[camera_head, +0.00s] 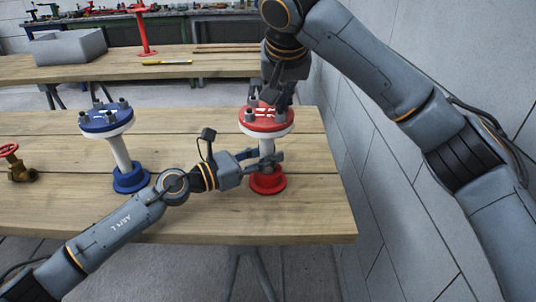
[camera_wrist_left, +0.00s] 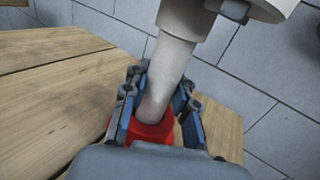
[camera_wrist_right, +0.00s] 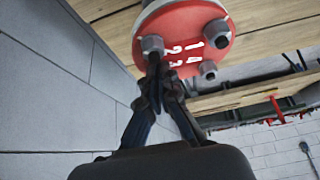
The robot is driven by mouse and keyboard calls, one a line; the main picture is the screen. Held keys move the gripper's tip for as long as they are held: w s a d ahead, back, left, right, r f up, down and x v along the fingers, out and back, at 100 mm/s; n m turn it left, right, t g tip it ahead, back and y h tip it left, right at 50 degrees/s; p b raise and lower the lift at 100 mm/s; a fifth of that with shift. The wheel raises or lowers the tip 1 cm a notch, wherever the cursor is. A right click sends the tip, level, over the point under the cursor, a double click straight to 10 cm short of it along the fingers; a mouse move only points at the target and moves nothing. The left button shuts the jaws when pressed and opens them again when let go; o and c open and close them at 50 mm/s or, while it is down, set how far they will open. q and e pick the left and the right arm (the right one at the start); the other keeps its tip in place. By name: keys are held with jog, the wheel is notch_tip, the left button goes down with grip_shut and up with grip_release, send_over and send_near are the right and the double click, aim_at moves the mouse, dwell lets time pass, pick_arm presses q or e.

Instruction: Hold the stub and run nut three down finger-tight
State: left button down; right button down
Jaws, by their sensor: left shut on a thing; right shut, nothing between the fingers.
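The red-flanged stub (camera_head: 267,182) stands upright on the bench, with a white pipe (camera_wrist_left: 170,65) between its red base and red top flange (camera_head: 262,122). My left gripper (camera_head: 272,158) is shut around the pipe above the base. The top flange carries several grey nuts and printed numbers, seen in the right wrist view (camera_wrist_right: 185,28). My right gripper (camera_head: 278,100) is shut and empty above the flange's far right side. Its closed tips (camera_wrist_right: 155,62) are at or just beside one nut (camera_wrist_right: 152,45); contact and that nut's number are unclear. The fingers partly hide the flange edge.
A blue-flanged stub (camera_head: 118,150) stands left on the bench (camera_head: 210,212). A brass valve with a red handwheel (camera_head: 20,165) is at the far left. A back bench holds a grey bin (camera_head: 68,46) and a red stand (camera_head: 143,32). A wall (camera_head: 380,190) is close on the right.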

jog(key=shift+w+a, duration=0.1)
jog(key=shift+a, duration=0.2)
dwell(0.4)
jog(key=shift+s+a, duration=0.1)
jog(key=shift+s, duration=0.3)
jog(key=shift+r, duration=3)
jog(key=shift+d+r, duration=0.35)
jog(key=shift+d, duration=0.15)
jog(key=shift+d+f, duration=0.2)
jog(key=shift+f, duration=0.9)
jog(key=shift+d+f, duration=0.2)
jog(key=shift+f, duration=0.95)
jog(key=shift+d+f, duration=0.2)
jog(key=shift+f, duration=0.9)
